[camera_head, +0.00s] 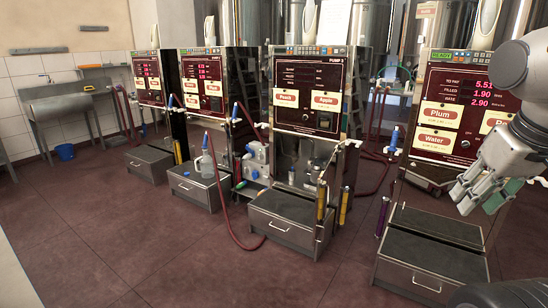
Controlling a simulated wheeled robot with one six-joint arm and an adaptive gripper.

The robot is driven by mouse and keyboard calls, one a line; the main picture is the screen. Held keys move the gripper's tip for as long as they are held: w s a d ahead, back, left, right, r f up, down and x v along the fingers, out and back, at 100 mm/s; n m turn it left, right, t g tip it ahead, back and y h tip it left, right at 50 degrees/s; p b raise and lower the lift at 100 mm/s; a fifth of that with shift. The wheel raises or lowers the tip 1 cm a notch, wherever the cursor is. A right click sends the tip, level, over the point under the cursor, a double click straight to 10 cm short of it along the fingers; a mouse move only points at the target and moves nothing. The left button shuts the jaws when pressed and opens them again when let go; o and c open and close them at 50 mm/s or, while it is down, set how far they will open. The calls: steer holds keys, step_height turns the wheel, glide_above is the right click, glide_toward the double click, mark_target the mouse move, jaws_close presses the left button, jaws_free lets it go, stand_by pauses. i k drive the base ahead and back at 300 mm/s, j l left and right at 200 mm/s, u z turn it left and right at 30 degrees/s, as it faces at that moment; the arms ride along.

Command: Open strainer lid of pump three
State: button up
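Pump three (310,125), marked "PUMP 3", stands near the middle of the view, with a dark red front panel and Peach and Apple labels. Under the panel is a shadowed bay holding small metal and blue-tipped parts (312,172). I cannot tell which part is the strainer lid, or whether it is open or shut. My gripper (479,201) is at the right, in front of the Plum and Water pump, well to the right of pump three. Its fingers, with green pads, look spread apart with nothing between them.
The Plum and Water pump (438,100) stands at the right. A grey-topped drawer step (290,220) juts out below pump three, with yellow cylinders (322,200) at its right. A red hose (232,225) loops onto the floor left of it. The front-left floor (130,245) is clear.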

mark_target(317, 168)
steer(key=i+j+u, duration=0.15)
steer(key=i+u, duration=0.2)
steer(key=i, duration=0.25)
steer(key=i+u, duration=0.35)
steer(key=i, duration=0.25)
steer(key=i+l+u, duration=0.1)
steer(key=i+u, duration=0.25)
steer(key=i, duration=0.25)
steer(key=i+j+z, duration=0.2)
steer(key=i, duration=0.4)
steer(key=i+j+z, duration=0.2)
steer(key=i, duration=0.35)
steer(key=i+j+z, duration=0.3)
steer(key=i+z, duration=0.15)
steer(key=i+j+z, duration=0.45)
steer(key=i+j, duration=0.05)
steer(key=i, duration=0.1)
